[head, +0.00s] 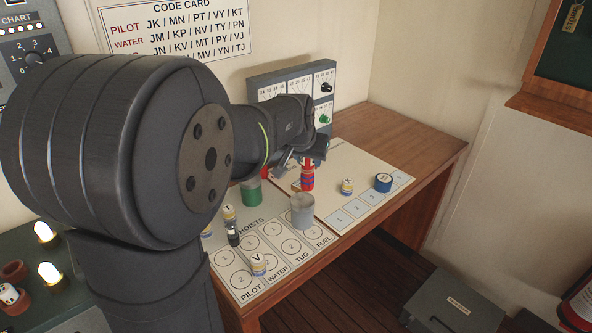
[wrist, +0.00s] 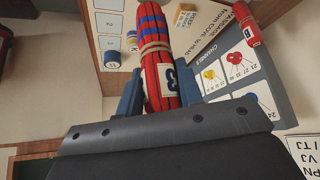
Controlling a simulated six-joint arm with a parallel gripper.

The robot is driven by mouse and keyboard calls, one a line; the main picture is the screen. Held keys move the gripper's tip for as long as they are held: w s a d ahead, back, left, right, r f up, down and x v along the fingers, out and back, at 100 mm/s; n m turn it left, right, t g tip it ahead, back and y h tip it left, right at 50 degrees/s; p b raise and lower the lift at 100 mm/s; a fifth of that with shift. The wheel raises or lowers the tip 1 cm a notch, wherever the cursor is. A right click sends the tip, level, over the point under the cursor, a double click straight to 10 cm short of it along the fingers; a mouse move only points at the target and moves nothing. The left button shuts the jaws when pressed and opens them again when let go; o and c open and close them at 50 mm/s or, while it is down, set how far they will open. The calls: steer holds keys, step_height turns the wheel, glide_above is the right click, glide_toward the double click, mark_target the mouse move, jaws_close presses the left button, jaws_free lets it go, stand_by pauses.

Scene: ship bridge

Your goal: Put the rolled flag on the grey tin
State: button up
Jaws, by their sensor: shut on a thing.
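The rolled flag (head: 307,178) is red with blue bands and hangs upright below my gripper (head: 306,160) in the head view. In the wrist view the flag (wrist: 160,62), tied with cord and bearing a white label, sits between the two fingers of my gripper (wrist: 160,92). The gripper is shut on it. The grey tin (head: 302,212) stands on the hoists board, nearer the camera than the flag and slightly left of it. The flag is apart from the tin. The wrist view does not show the tin. I cannot tell how high the flag's lower end is.
A green tin (head: 251,192) stands left of the grey tin, a blue tin (head: 383,182) to the right. Small labelled rolls (head: 347,187) stand on the boards. Another red roll (wrist: 247,30) lies near the switch panel (head: 290,88). The table's right rear (head: 400,130) is clear.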

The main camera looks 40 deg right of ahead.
mark_target(303, 172)
steer(key=shift+w+f, duration=0.45)
steer(key=shift+w, duration=0.35)
steer(key=shift+f, duration=1.95)
steer(key=shift+a+f, duration=0.1)
steer(key=o, duration=1)
steer(key=shift+f, duration=0.1)
steer(key=shift+r, duration=0.35)
steer(key=v, duration=1.1)
steer(key=shift+s+a+r, duration=0.1)
steer(key=shift+a+r, duration=0.1)
steer(key=shift+r, duration=0.05)
steer(key=shift+f, duration=0.1)
